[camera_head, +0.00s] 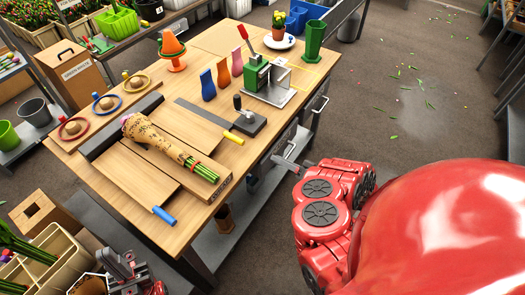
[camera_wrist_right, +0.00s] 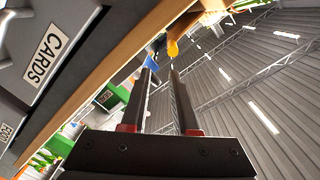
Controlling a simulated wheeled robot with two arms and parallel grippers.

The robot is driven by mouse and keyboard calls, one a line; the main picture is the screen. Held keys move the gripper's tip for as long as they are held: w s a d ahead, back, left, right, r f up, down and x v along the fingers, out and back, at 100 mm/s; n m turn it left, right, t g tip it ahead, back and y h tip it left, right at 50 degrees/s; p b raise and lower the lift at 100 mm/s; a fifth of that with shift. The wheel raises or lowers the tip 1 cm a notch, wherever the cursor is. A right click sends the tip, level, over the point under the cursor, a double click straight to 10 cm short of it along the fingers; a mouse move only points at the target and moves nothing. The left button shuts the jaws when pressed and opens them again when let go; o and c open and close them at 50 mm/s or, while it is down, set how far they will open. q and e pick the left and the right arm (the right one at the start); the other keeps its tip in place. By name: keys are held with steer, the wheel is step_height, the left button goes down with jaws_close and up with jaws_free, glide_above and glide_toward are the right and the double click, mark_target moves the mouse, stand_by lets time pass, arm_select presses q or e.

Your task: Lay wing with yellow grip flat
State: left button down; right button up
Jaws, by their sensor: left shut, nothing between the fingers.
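The wing with the yellow grip is a wooden board (camera_head: 190,122) on the bench, right of the wrapped tulip bunch (camera_head: 165,145). It looks flat or nearly flat; its exact tilt is hard to tell. Its yellow grip (camera_head: 234,138) points toward the bench's right edge and shows beyond my fingertips in the right wrist view (camera_wrist_right: 172,48). The other wing (camera_head: 135,174) has a blue grip (camera_head: 164,215). My right gripper (camera_head: 288,153) is beside the bench's right edge, apart from the yellow grip, open and empty (camera_wrist_right: 160,72). My left gripper (camera_head: 120,264) is low at bottom left, shut and empty.
A black-knobbed tool (camera_head: 245,122) stands close to the yellow grip. A green press (camera_head: 258,78) and several coloured vases (camera_head: 222,73) stand behind it. The bench drawer front marked CARDS (camera_wrist_right: 40,62) is close to my right gripper. A cream crate (camera_head: 40,258) stands near my left gripper.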

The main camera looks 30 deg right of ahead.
steer(key=d+f+h, duration=0.1)
steer(key=d, duration=0.2)
steer(key=s+d+f+n+g+h, duration=0.1)
steer(key=d, duration=0.2)
steer(key=d+f+n, duration=0.1)
steer(key=d, duration=0.2)
steer(key=shift+s+f+h+p, duration=0.2)
steer(key=shift+h+p, duration=0.1)
steer(key=shift+h, duration=0.1)
jaws_close()
steer(key=d+r+n+g+h+p, duration=0.1)
steer(key=d+r+n+h, duration=0.25)
steer(key=d, duration=0.75)
steer(key=w+a+r+n+t+p, duration=0.1)
steer(key=w+a+r+n, duration=0.3)
steer(key=r, duration=0.4)
steer(key=a+r+n+y+p, duration=0.1)
steer(key=a+y, duration=0.1)
steer(key=a, duration=0.9)
steer(key=a+r+n+y, duration=0.1)
steer(key=a+n+y, duration=0.15)
steer(key=a, duration=0.95)
steer(key=b, duration=0.2)
glide_above(239, 143)
steer(key=s, duration=0.1)
steer(key=f, duration=0.3)
steer(key=f+m, duration=0.1)
steer(key=shift+w+f, duration=0.35)
steer(key=shift+w, duration=0.05)
steer(key=shift+f, duration=0.6)
